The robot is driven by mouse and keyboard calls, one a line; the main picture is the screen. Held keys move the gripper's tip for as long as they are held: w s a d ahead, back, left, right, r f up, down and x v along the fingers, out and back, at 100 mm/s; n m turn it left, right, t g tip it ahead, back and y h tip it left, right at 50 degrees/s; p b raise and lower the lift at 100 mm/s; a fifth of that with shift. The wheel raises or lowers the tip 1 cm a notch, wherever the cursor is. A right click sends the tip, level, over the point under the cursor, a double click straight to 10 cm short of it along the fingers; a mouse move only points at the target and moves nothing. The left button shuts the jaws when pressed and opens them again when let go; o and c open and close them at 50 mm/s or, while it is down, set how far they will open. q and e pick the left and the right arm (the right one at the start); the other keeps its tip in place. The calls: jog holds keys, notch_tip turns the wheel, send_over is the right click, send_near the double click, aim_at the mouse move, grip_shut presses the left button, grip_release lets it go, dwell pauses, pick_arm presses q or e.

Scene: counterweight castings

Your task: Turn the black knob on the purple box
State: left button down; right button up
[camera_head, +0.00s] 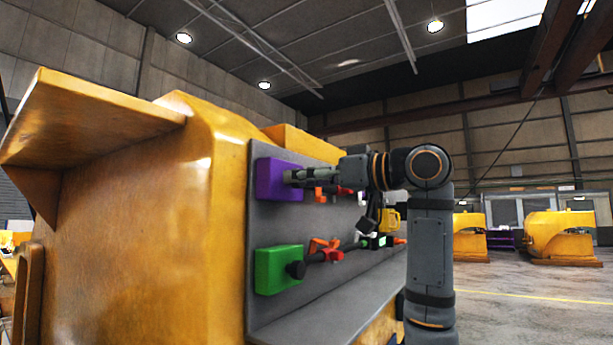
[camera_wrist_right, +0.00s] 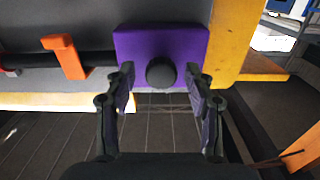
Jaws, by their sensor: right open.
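The purple box (camera_head: 270,180) is fixed to the grey panel at its upper left in the head view. It also shows at the top middle of the right wrist view (camera_wrist_right: 195,45). The black knob (camera_wrist_right: 160,73) sits on the box's face. My right gripper (camera_wrist_right: 160,88) is open, with one finger on each side of the knob, and I cannot tell whether they touch it. In the head view the right gripper (camera_head: 297,178) reaches in from the right and hides the knob. My left gripper is in neither view.
A green box (camera_head: 278,269) with a black knob (camera_head: 296,270) is on the panel (camera_head: 262,222) below. Orange-red brackets (camera_wrist_right: 66,56) hold a dark bar beside the purple box. A large yellow casting (camera_head: 140,230) stands at left. Open floor (camera_head: 510,305) lies at right.

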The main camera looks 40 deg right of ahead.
jog(key=shift+c, duration=0.4)
jog(key=shift+w+a, duration=0.1)
jog(key=shift+c, duration=1.2)
jog(key=shift+w, duration=0.1)
jog(key=c, duration=0.5)
grip_shut()
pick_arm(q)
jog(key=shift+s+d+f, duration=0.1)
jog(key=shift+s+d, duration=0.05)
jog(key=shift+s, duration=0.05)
